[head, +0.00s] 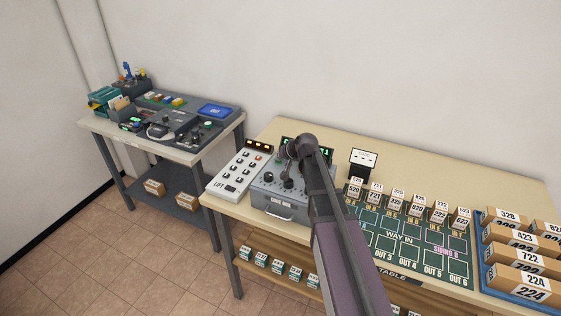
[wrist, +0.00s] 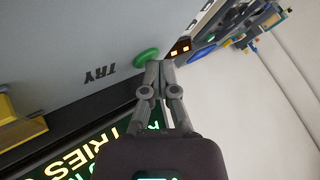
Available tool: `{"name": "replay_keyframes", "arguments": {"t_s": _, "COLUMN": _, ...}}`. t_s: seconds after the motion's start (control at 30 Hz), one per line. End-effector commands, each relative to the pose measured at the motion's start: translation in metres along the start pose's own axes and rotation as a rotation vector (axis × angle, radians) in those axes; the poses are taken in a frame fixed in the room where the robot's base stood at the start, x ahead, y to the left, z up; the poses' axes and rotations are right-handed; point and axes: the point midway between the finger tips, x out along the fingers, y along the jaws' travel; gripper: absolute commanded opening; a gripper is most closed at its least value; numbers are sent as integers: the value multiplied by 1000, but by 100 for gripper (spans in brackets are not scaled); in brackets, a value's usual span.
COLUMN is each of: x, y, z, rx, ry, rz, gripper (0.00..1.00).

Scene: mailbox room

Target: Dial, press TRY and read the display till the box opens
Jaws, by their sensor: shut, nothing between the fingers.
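The grey box (head: 268,198) stands on the long table, with dark knobs (head: 288,182) on top and a handle (head: 280,210) on its front, which looks shut. My arm covers its right part and my gripper in the head view. In the wrist view my gripper (wrist: 158,66) is shut and empty, its fingertips beside the green button (wrist: 146,54) near the word TRY (wrist: 100,74). I cannot tell whether they touch. The dark display (wrist: 88,155) shows part of the word TRIES; my gripper hides the rest. A yellow part (wrist: 18,122) shows at the left edge.
A white LIFT keypad (head: 236,171) stands left of the box. A green mat (head: 401,237) with small numbered boxes lies right of it, then a blue tray (head: 482,273) of numbered cartons. A second table (head: 170,152) with devices stands at the left.

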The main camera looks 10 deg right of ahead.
Motion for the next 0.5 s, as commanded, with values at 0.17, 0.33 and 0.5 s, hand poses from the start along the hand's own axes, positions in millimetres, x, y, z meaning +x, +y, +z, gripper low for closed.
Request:
{"name": "replay_keyframes", "arguments": {"t_s": 0.17, "x": -3, "y": -2, "z": -2, "rx": 0, "ry": -1, "rz": 0, "gripper": 0}}
{"name": "replay_keyframes", "arguments": {"t_s": 0.33, "x": -8, "y": -6, "z": -6, "rx": 0, "ry": 0, "rz": 0, "gripper": 0}}
{"name": "replay_keyframes", "arguments": {"t_s": 0.5, "x": -12, "y": -8, "z": -9, "rx": 0, "ry": 0, "rz": 0, "gripper": 0}}
